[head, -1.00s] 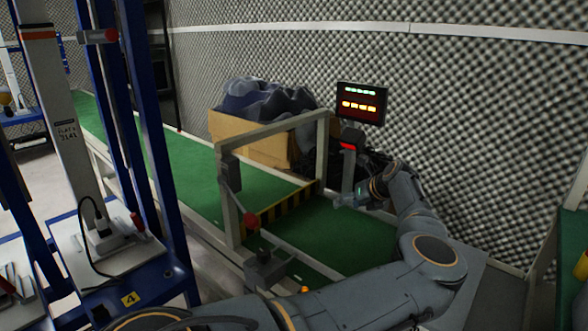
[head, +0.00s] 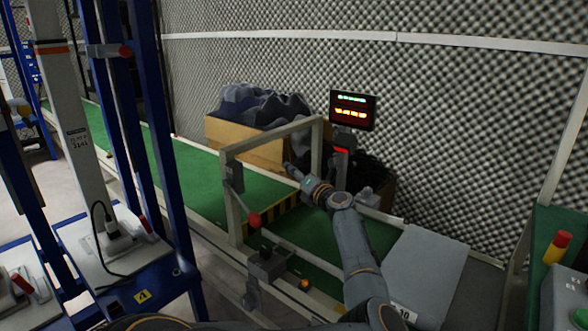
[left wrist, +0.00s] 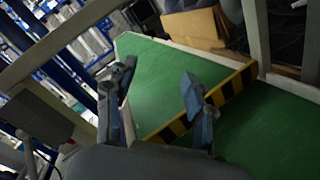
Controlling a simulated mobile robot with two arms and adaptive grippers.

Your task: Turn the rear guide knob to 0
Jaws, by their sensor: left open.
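The green conveyor (head: 215,190) runs under a pale square frame (head: 228,205). A grey block with a lever and red ball (head: 254,220) stands at the conveyor's near side. A small grey fitting (head: 366,196) sits at the far side, right of the frame; I cannot tell whether it is the rear guide knob, and no scale is readable. My left gripper (head: 292,172) is above the belt by the frame, apart from that fitting. In the left wrist view the left gripper (left wrist: 158,100) is open and empty over the belt and a yellow-black striped bar (left wrist: 170,130). My right gripper is out of view.
A display (head: 353,110) stands on a post behind the belt, beside a cardboard box (head: 240,142) of dark foam. A blue rack (head: 155,110) stands close on the left. A grey plate (head: 425,265) lies right of my arm. A foam wall closes the back.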

